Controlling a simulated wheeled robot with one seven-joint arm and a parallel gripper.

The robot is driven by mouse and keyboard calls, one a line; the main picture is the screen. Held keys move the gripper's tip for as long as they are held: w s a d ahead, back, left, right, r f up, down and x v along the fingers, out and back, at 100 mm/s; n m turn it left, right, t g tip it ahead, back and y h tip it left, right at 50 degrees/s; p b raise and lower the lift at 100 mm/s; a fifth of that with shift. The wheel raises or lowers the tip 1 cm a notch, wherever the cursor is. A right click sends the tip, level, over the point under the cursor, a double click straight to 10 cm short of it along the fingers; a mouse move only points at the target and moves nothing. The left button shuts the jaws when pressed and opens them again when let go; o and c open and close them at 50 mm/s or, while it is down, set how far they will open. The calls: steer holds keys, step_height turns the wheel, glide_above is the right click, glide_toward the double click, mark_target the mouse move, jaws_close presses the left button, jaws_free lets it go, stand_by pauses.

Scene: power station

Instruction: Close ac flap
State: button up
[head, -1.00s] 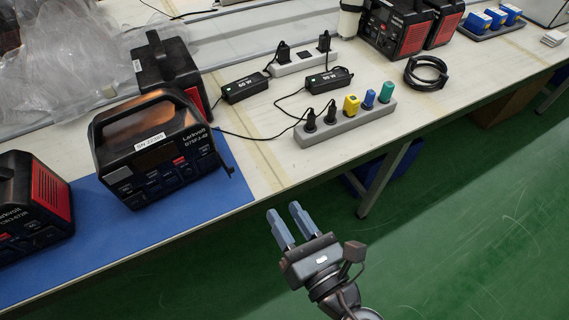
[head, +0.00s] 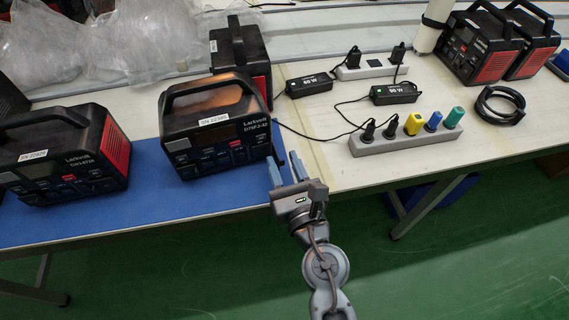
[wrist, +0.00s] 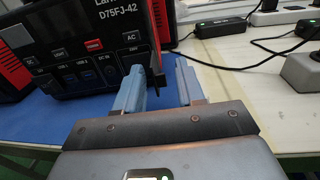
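The black power station (head: 215,125) marked D75FJ-42 stands on the blue mat (head: 100,215); its front panel also shows in the wrist view (wrist: 85,50). The AC flap (wrist: 155,82) is a thin dark piece that juts out from the panel's right edge, below the AC label, so it stands open. My gripper (head: 285,160) is just in front of the station's lower right corner. In the wrist view my gripper (wrist: 160,78) has its two blue-grey fingers apart, with the flap showing in the gap between them. I cannot tell whether they touch. In the head view the flap is mostly hidden by the fingers.
Another power station (head: 65,155) stands to the left, and one (head: 240,55) behind. A grey power strip (head: 405,138) with coloured plugs and a black adapter (head: 393,94) lie to the right. A black cable runs from behind the station. The table's front edge is close below my gripper.

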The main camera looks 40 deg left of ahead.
mark_target(274, 150)
steer(key=shift+c, duration=0.4)
jaws_close()
